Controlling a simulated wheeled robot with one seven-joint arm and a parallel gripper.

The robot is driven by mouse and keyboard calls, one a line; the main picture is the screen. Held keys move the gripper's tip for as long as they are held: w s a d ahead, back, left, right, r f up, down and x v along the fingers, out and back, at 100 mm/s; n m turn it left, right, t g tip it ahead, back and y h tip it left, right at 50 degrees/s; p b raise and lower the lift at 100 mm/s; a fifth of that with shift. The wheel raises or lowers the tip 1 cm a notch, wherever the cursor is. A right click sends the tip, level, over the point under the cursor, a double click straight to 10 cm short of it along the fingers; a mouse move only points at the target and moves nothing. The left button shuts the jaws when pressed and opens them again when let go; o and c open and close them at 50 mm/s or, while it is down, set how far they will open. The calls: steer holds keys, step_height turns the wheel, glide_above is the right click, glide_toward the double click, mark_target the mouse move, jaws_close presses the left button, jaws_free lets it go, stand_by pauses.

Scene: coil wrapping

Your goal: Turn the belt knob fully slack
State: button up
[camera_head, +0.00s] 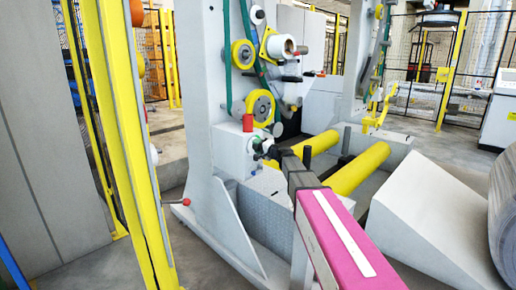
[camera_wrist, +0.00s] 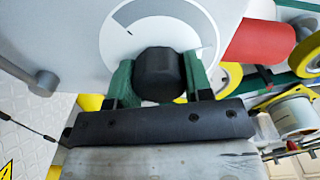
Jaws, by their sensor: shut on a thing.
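The belt knob (camera_wrist: 158,72) is a dark, faceted knob in the wrist view, in front of a pale round dial (camera_wrist: 205,22) with a grey arc and a small black mark. My gripper (camera_wrist: 157,82) has its two green fingers on either side of the knob, shut on it. In the head view my gripper (camera_head: 260,152) is at the white box (camera_head: 232,158) on the machine's frame, and the knob is too small and covered to make out. The green belt (camera_head: 227,60) runs over yellow-rimmed wheels (camera_head: 260,108) above.
A red cylinder (camera_head: 248,122) stands on the white box, close to my gripper; it also shows in the wrist view (camera_wrist: 262,42). Two yellow rollers (camera_head: 362,170) lie to the right. A yellow post (camera_head: 122,130) and a red-tipped lever (camera_head: 186,202) are at the left.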

steer(key=n, duration=0.5)
steer(key=shift+s+n, duration=0.1)
steer(key=shift+n, duration=0.2)
steer(key=n, duration=0.5)
steer(key=shift+n, duration=0.3)
steer(key=n, duration=0.5)
steer(key=shift+s+a, duration=0.1)
steer(key=n, duration=0.5)
steer(key=shift+n, duration=0.4)
steer(key=o, duration=0.9)
